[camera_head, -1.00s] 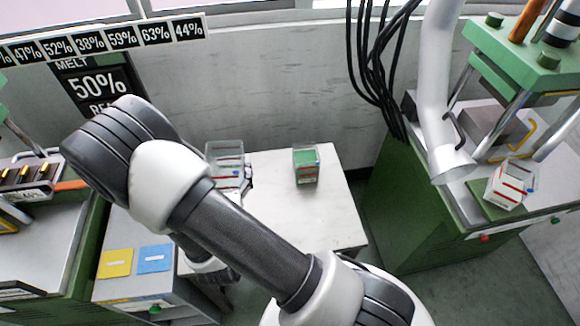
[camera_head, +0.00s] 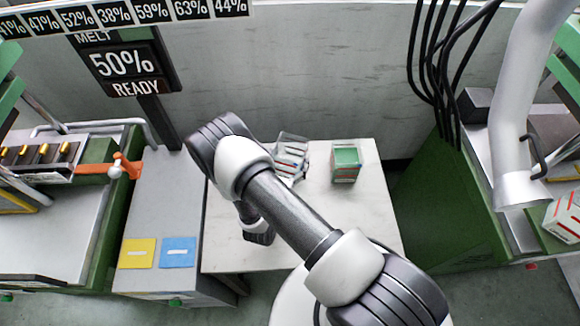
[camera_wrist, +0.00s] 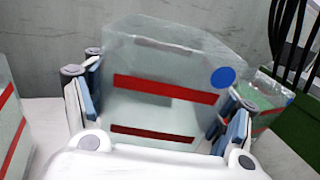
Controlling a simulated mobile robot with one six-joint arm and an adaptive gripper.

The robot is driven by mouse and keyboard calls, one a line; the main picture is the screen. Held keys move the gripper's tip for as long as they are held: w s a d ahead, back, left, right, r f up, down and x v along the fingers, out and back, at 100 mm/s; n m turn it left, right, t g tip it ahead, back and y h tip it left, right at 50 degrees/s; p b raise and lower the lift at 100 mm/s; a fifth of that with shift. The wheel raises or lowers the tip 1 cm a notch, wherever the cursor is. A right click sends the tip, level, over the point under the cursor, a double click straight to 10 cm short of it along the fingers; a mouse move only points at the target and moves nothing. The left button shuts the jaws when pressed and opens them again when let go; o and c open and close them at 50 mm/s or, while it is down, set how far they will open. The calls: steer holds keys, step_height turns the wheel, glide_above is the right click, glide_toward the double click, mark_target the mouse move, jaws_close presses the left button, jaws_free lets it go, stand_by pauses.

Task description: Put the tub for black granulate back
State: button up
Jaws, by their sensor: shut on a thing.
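My gripper (camera_wrist: 160,120) is shut on a clear tub (camera_wrist: 165,80) with two red stripes and a blue dot. Its fingers press the tub's sides. The tub looks empty, and no black granulate shows in it. In the head view the held tub (camera_head: 291,157) is at the back of the white table (camera_head: 235,255), left of a tub of green granulate (camera_head: 346,165). It appears tilted there. I cannot tell whether it touches the table. My arm hides part of the gripper in the head view.
The green tub also shows at right in the wrist view (camera_wrist: 262,103). Another red-striped clear tub (camera_wrist: 12,125) is at that view's left edge. A striped tub (camera_head: 565,218) sits on the green machine at right. Yellow (camera_head: 137,253) and blue (camera_head: 178,252) cards lie left of the table.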

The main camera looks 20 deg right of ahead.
mark_target(295, 153)
steer(key=shift+f+b, duration=0.65)
steer(key=shift+f, duration=1.6)
steer(key=shift+f, duration=0.2)
steer(key=o, duration=1.6)
steer(key=shift+r, duration=0.15)
